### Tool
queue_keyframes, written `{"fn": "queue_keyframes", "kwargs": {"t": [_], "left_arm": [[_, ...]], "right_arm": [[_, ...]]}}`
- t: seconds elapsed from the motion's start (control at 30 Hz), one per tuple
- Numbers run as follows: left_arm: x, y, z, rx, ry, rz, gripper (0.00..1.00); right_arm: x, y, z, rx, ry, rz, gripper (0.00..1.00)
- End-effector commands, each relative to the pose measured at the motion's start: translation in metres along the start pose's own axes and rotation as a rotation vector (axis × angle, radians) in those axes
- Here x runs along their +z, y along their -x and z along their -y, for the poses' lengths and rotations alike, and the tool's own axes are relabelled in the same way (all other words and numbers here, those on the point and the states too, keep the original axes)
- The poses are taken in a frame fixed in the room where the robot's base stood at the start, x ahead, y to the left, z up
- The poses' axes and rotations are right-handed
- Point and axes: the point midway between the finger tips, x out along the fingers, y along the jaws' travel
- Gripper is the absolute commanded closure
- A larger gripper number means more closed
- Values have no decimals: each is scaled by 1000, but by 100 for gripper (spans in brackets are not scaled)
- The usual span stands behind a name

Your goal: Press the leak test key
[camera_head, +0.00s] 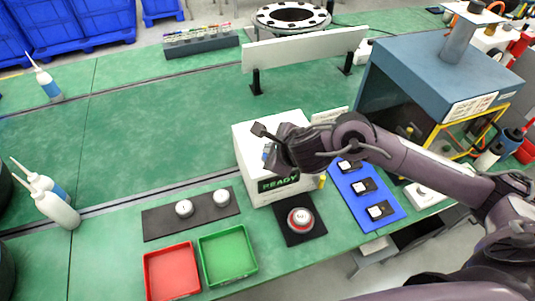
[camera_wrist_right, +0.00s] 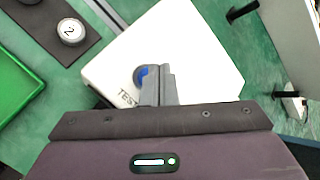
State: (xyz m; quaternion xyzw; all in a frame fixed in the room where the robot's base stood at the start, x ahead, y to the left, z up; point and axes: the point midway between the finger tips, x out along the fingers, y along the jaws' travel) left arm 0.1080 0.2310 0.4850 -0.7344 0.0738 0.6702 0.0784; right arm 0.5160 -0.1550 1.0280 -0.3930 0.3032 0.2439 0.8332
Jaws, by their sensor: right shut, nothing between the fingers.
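The leak tester is a white box (camera_head: 248,143) with a dark front display reading READY in green (camera_head: 279,183). In the right wrist view, its white top (camera_wrist_right: 190,45) carries a round blue key (camera_wrist_right: 139,74) beside the word TEST. The key is partly hidden by my right fingers. My right gripper (camera_wrist_right: 158,72) is shut and empty, with its fingertips over or beside the key; I cannot tell whether they touch it. In the head view, the right gripper (camera_head: 272,160) is above the box top. My left gripper is not in view.
A red tray (camera_head: 172,270), a green tray (camera_head: 228,255) and a dark mat with two round parts (camera_head: 160,222) lie left of the box. A round red-and-white part (camera_head: 300,219) sits in front. A blue mat (camera_head: 378,220) lies right. A white barrier (camera_head: 305,48) stands behind.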

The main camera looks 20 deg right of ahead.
Motion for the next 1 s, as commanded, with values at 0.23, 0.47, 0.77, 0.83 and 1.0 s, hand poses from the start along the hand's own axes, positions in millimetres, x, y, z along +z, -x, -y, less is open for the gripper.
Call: {"fn": "queue_keyframes", "kwargs": {"t": [0.23, 0.47, 0.77, 0.83, 1.0], "left_arm": [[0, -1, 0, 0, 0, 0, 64], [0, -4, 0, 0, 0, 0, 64], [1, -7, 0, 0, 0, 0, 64], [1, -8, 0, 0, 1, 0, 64], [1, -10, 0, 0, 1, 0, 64]], "right_arm": [[0, -1, 0, 0, 0, 0, 100], [-2, -2, -2, 0, 0, 0, 100], [-3, -4, -3, 0, 0, 0, 100], [-4, -5, -4, 0, 0, 0, 100], [-4, -6, -4, 0, 1, -1, 100]]}}
